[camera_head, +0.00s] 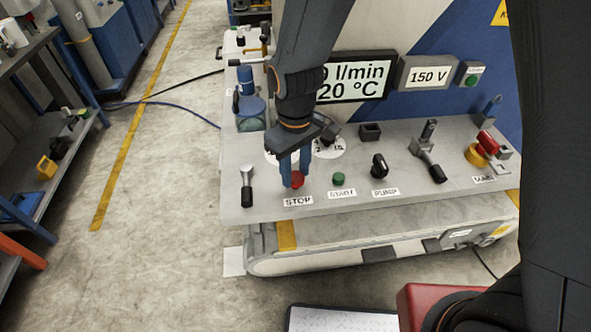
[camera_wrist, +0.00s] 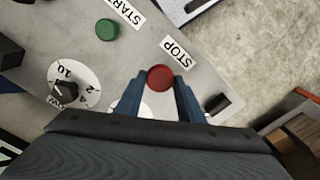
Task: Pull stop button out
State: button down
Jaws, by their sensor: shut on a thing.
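The red stop button (camera_head: 297,180) sits on the grey control panel (camera_head: 262,205), just above the white STOP label. It also shows in the wrist view (camera_wrist: 160,76), between the blue fingertips. My gripper (camera_head: 294,178) points down at the panel, with one finger on each side of the button, and is shut on it. In the wrist view the fingers (camera_wrist: 162,86) reach the button's sides. The button's lower part is hidden, so I cannot tell how far it stands out.
A green START button (camera_head: 338,179) is to the right, then a black PUMP knob (camera_head: 379,166) and a lever (camera_head: 430,150). A black-handled lever (camera_head: 247,185) stands left of the stop button. A red and yellow main switch (camera_head: 482,150) is at the far right.

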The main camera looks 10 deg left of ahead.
aim_at(296, 176)
jog(key=shift+r+p, duration=0.45)
jog(key=shift+r, duration=0.3)
jog(key=shift+w, duration=0.1)
jog(key=c, duration=1.2)
grip_release()
jog(key=shift+r, duration=0.1)
jog(key=shift+r+b, duration=1.1)
jog(key=shift+r, duration=2.7)
jog(key=s+d+f+m+b, duration=0.1)
jog(key=d+f+m, duration=0.1)
jog(key=d, duration=0.6)
jog(key=d+f+m+t+b, duration=0.1)
jog(key=d+m, duration=0.3)
jog(key=d, duration=0.4)
jog(key=s+d+f+m+b, duration=0.1)
jog(key=d+f+m+b, duration=0.1)
jog(key=d, duration=0.6)
jog(key=shift+s+d+f+m, duration=0.15)
jog(key=shift+s+f+m, duration=0.2)
jog(key=shift+m, duration=0.35)
